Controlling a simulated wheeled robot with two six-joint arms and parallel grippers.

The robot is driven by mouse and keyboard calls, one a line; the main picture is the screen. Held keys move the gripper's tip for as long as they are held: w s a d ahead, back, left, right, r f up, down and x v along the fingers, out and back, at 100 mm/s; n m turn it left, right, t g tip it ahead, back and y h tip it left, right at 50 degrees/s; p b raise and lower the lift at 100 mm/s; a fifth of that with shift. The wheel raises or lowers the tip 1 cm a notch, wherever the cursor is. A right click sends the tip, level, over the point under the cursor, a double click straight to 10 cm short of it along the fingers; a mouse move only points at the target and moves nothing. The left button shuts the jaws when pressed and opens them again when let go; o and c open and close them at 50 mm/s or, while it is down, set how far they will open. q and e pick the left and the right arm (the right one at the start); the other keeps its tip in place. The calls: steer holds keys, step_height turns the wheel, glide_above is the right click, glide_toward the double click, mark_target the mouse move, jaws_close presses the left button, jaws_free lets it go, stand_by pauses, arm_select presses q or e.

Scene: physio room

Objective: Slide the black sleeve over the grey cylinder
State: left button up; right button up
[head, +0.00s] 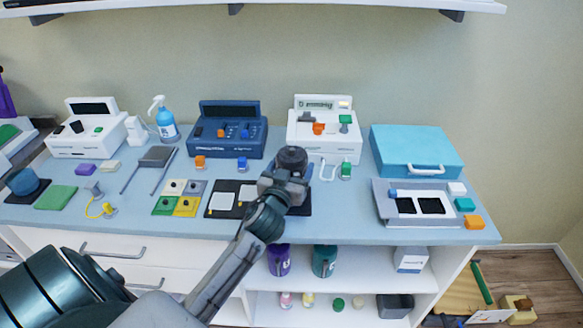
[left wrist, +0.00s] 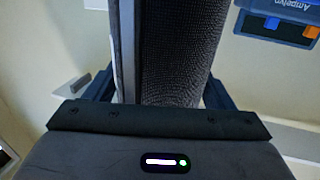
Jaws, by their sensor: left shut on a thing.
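My left gripper (head: 287,180) is over the middle of the bench, shut on the black sleeve (head: 292,158). The sleeve's dark rounded top shows above the jaws. In the left wrist view the sleeve (left wrist: 180,50) is a large dark piece with a woven texture between the fingers. A pale grey strip (left wrist: 127,50) runs along its left edge; I cannot tell what it is. I cannot make out the grey cylinder for certain; it may be hidden by the sleeve or gripper. My right gripper is not in view.
A black mat (head: 302,205) lies under the gripper, beside a board with white pads (head: 224,198). A white device (head: 324,140) and a dark blue device (head: 228,132) stand behind. A turquoise case (head: 415,147) and grey tray (head: 389,217) are at right.

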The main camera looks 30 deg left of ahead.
arm_select(q)
steer(key=shift+f+b, duration=0.35)
steer(key=shift+b, duration=0.05)
stand_by(0.4)
steer(key=o, duration=1.2)
steer(key=b+v, duration=0.3)
steer(key=v, duration=0.8)
steer(key=shift+w, duration=0.1)
